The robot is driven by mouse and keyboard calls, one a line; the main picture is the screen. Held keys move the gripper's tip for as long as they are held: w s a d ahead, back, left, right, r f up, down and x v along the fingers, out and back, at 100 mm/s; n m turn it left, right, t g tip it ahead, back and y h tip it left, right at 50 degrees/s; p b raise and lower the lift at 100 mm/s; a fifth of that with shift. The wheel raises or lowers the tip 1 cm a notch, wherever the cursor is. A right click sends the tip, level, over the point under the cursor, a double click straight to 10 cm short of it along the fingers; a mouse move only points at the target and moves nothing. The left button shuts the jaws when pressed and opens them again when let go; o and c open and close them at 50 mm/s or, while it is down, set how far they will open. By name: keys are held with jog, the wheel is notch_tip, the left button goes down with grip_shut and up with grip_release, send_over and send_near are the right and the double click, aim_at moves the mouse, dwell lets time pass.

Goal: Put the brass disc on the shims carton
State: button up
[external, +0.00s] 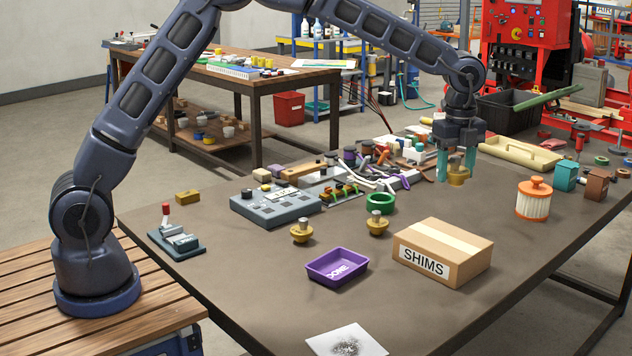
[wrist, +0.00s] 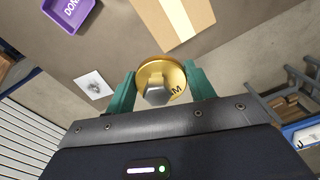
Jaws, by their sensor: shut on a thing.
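My gripper (external: 456,165) has teal fingers and is shut on a brass disc (external: 458,175) with a grey knob on top. In the wrist view the brass disc (wrist: 165,75) sits between the two teal fingers, with part of some dark lettering showing at its edge. The gripper holds it above the table, behind and a little right of the shims carton. The shims carton (external: 441,255) is a closed cardboard box with a pale tape strip and a SHIMS label, and its top is bare. The carton (wrist: 188,22) also shows at the top of the wrist view, apart from the disc.
Two similar brass knobbed pieces (external: 301,232) (external: 377,224) stand left of the carton. A purple DONE tray (external: 336,266) lies in front of them, and a green ring (external: 380,203) behind. An orange-white filter (external: 534,199) stands right of the carton. The table's front right is clear.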

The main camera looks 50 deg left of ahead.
notch_tip(320, 180, up, 3)
send_over(443, 237)
notch_tip(443, 237, down, 20)
jog(key=shift+f, duration=0.1)
dwell(0.4)
jog(key=shift+f+m, duration=0.1)
jog(key=shift+m, duration=0.2)
jog(key=o, duration=1.1)
jog(key=shift+c, duration=0.2)
